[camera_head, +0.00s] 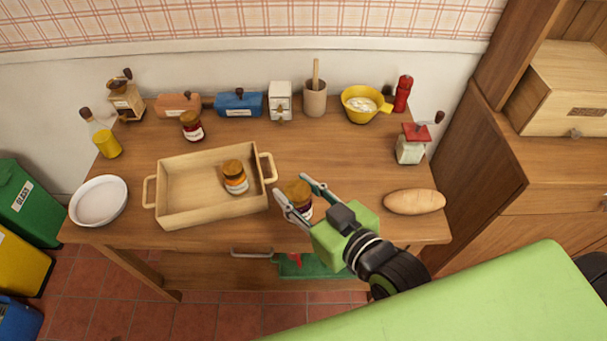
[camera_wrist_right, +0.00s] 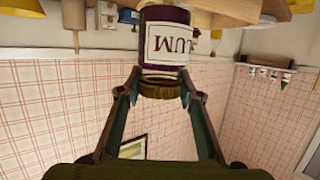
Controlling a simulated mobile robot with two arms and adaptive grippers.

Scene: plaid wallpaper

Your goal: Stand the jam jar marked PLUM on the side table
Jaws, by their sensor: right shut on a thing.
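My right gripper (camera_head: 296,188) is shut on a jam jar (camera_head: 306,211) with a brown lid, at the front of the wooden table, right of the tray. In the right wrist view the fingers (camera_wrist_right: 160,82) grip near the jar's lid, and the jar (camera_wrist_right: 167,45) has dark purple contents and a white label reading "LUM", its first letter out of sight. I cannot tell whether the jar touches the table. Another jar (camera_head: 236,182) with orange contents stands in the tray, and a dark red jar (camera_head: 194,133) stands behind it. No separate side table is identifiable. My left gripper is out of view.
The wooden tray (camera_head: 166,213) takes up the table's (camera_head: 335,150) middle left. A white bowl (camera_head: 98,202) is at the left edge, a bread loaf (camera_head: 415,202) at right. A red-topped grinder (camera_head: 411,148), yellow bowl (camera_head: 358,113) and several containers line the back and right. A wooden cabinet (camera_head: 480,150) borders the right.

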